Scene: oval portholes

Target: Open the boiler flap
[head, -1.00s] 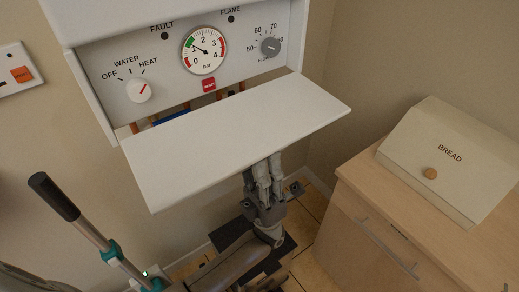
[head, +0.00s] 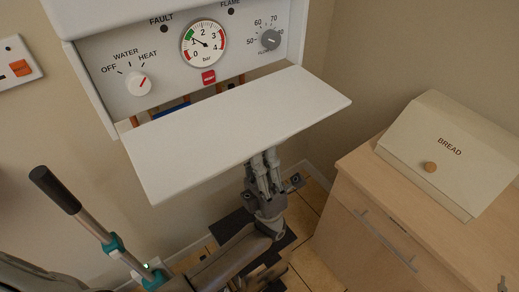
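The white boiler flap (head: 235,132) sticks out toward me from the lower front of the boiler (head: 85,22). It stands well away from the control panel (head: 165,72), which is uncovered with its dials and gauge. My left gripper (head: 264,172) is below the flap, fingers pointing up toward its underside. The flap's front edge hides the fingertips, so I cannot tell whether they touch it or how far apart they are. A small dark tip at the bottom right edge may be my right gripper (head: 503,285); its fingers are not clear.
A wooden cabinet (head: 350,225) with a bread box (head: 450,150) stands to the right. A dark-handled pole (head: 80,212) with teal fittings stands at lower left. A wall switch (head: 18,65) is at the left. The floor under the flap is partly visible.

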